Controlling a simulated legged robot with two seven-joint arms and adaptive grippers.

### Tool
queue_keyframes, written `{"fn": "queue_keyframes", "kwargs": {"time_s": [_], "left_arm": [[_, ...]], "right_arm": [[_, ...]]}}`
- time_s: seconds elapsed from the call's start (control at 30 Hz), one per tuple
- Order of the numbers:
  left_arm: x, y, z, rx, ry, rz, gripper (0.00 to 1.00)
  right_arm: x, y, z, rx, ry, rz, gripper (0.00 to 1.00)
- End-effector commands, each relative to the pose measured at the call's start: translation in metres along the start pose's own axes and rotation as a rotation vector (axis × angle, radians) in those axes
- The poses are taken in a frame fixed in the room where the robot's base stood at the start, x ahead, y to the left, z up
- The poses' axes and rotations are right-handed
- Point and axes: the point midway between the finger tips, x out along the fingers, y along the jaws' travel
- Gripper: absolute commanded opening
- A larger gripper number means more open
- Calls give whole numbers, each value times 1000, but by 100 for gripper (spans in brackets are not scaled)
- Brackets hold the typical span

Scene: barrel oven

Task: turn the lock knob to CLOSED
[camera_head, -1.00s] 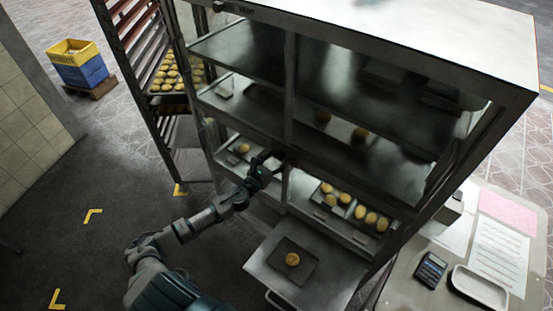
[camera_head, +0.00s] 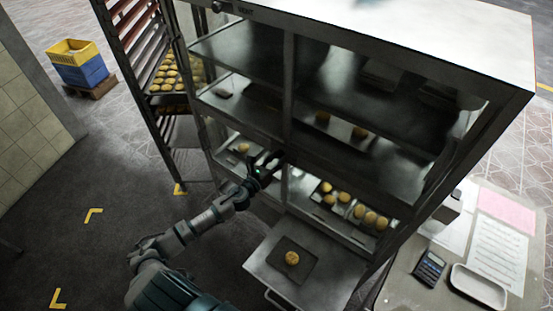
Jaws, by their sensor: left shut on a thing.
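The oven (camera_head: 480,20) is a tall metal cabinet with glazed shelves in the middle of the head view. My left arm reaches up from the bottom. My left gripper (camera_head: 269,164) is at the central upright of the oven front, beside the lower compartments. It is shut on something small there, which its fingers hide. I cannot make out the lock knob or any CLOSED marking. My right gripper is not in view.
A pulled-out shelf (camera_head: 262,268) below the gripper bears a dark tray with one round bun (camera_head: 292,258). A rack (camera_head: 135,75) with buns stands left. A side table (camera_head: 400,290) at right holds a calculator (camera_head: 430,267), papers and a white tray (camera_head: 480,287).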

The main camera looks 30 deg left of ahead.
Motion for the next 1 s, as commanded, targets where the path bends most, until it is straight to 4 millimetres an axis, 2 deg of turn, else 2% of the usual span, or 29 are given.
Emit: {"fn": "queue_keyframes", "kwargs": {"time_s": [0.03, 1.0], "left_arm": [[1, 1, 5, -39, -8, 4, 3], [1, 1, 8, -955, -12, 3, 3]], "right_arm": [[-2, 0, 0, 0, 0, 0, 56], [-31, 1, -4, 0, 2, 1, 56]]}}
